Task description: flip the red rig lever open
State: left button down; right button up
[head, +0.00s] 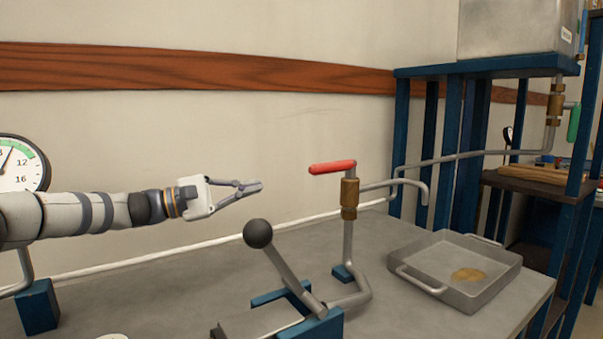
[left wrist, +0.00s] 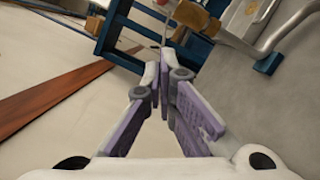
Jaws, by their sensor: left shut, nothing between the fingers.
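The red lever (head: 332,167) sits on top of a brass valve (head: 349,198) on a grey upright pipe. Its handle points left from the valve, roughly level. My left gripper (head: 254,187) is shut and empty, in the air to the left of the red lever and apart from it in the head view. In the left wrist view, the fingers (left wrist: 164,75) are closed together with nothing between them. The red lever cannot be made out in the left wrist view. My right gripper is not in view.
A black-knobbed pump handle (head: 258,234) rises from the bench below my left gripper. A metal tray (head: 405,283) with a brownish patch lies on the bench's right. A blue rack (head: 402,140) stands behind it. A pressure gauge (head: 22,165) is at the far left.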

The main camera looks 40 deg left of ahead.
pick_arm(q)
jog(key=w+d+r, duration=0.2)
jog(key=w+d, duration=0.5)
jog(key=d, duration=0.1)
jog(key=shift+d+r+b, duration=0.35)
jog(key=shift+d+b, duration=0.05)
jog(key=shift+b, duration=0.05)
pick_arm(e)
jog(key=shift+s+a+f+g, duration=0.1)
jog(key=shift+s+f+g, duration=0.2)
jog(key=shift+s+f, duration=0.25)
